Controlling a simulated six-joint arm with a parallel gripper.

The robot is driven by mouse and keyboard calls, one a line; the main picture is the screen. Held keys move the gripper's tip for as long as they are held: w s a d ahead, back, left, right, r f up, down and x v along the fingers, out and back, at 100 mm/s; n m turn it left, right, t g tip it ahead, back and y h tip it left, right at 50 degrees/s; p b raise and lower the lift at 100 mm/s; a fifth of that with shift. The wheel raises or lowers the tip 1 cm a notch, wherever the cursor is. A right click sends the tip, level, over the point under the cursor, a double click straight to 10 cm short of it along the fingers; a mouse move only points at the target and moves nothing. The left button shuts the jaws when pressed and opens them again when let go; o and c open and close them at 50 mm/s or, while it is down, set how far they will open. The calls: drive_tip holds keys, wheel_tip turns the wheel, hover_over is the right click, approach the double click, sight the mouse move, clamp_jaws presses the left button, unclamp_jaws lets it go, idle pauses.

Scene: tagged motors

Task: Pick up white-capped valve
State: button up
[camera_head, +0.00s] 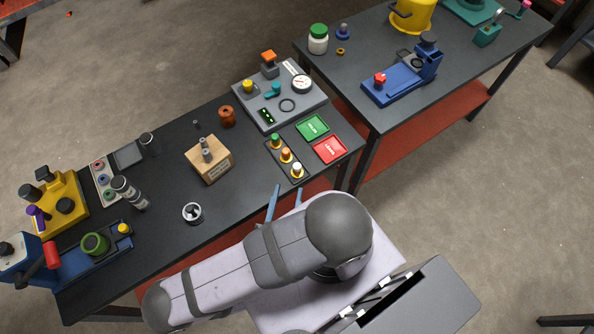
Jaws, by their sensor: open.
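The white-capped valve (297,170) stands at the near end of a small dark rack (272,152) close to the front edge of the bench. A green-capped valve (276,141) and an orange-capped valve (286,156) stand in the same rack, in a row behind it. My gripper (287,191) shows as two blue fingers, open and apart, just in front of the bench edge in the picture. The valve appears just beyond the fingertips, with nothing between them. The wrist hides the gripper's base, and the height of the fingers is hard to tell.
A green tray (313,127) and a red tray (330,150) lie right of the rack. A grey gauge panel (262,91) stands behind it. A wooden block (215,168) with metal parts and a small round cup (192,218) stand to the left.

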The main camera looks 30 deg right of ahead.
sight(296, 170)
drive_tip(key=shift+w+d+f+p, duration=0.1)
drive_tip(key=shift+w+d+p, duration=0.25)
drive_tip(key=shift+d, duration=0.2)
drive_tip(key=shift+w+d+f+p, duration=0.1)
drive_tip(key=shift+w+d+p, duration=0.1)
drive_tip(key=shift+d+p, duration=0.25)
drive_tip(key=shift+r, duration=0.1)
drive_tip(key=shift+w+d+r+p, duration=0.15)
drive_tip(key=shift+w+d+p, duration=0.25)
drive_tip(key=shift+d+p, duration=0.25)
drive_tip(key=shift+p+x, duration=0.9)
drive_tip(key=shift+p, duration=0.15)
drive_tip(key=shift+p+x, duration=0.45)
drive_tip(key=shift+x, duration=0.55)
